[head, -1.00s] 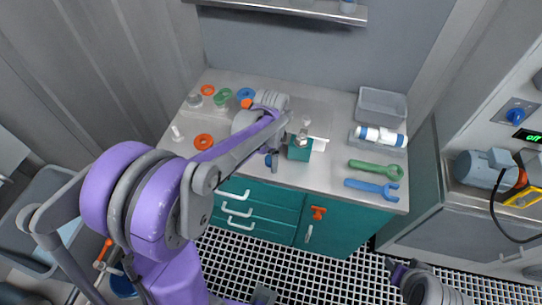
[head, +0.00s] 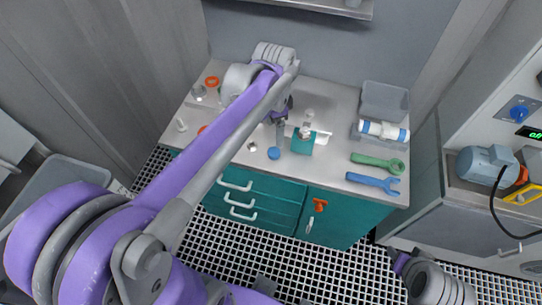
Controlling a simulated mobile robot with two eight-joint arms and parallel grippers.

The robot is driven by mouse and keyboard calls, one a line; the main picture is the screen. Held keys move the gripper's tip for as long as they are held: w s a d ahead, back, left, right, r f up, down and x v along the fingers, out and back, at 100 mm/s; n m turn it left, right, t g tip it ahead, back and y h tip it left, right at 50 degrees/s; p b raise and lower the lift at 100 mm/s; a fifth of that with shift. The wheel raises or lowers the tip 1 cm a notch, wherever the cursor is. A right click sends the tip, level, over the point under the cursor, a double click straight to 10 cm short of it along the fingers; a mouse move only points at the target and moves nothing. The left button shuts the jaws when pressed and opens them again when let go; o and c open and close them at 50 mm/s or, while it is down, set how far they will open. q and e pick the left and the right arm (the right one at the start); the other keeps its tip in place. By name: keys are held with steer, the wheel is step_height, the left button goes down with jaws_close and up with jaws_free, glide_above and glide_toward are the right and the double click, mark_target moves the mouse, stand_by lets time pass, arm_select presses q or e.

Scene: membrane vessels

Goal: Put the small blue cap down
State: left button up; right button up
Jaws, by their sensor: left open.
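The small blue cap (head: 274,153) lies on the grey bench top near its front edge, left of a teal block (head: 303,144). My left gripper (head: 281,138) is open, pointing down just behind and slightly right of the cap. It looks apart from the cap, with nothing seen between its fingers. My left arm hides much of the left part of the bench.
A small metal piece (head: 252,146) lies left of the cap. A green wrench (head: 377,162) and a blue wrench (head: 372,183) lie at the right. Behind them are a white cylinder with blue bands (head: 383,131) and a grey bin (head: 384,100).

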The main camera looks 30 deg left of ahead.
arm_select(q)
steer(key=s+d+f+n+t, duration=0.2)
steer(key=s+d+f+n, duration=0.1)
steer(key=s, duration=0.3)
steer(key=s+d+f+n+t, duration=0.2)
steer(key=s+f+n+t, duration=0.1)
steer(key=s+n, duration=0.2)
steer(key=shift+s+d, duration=0.4)
steer(key=shift+s, duration=0.85)
steer(key=shift+c, duration=0.2)
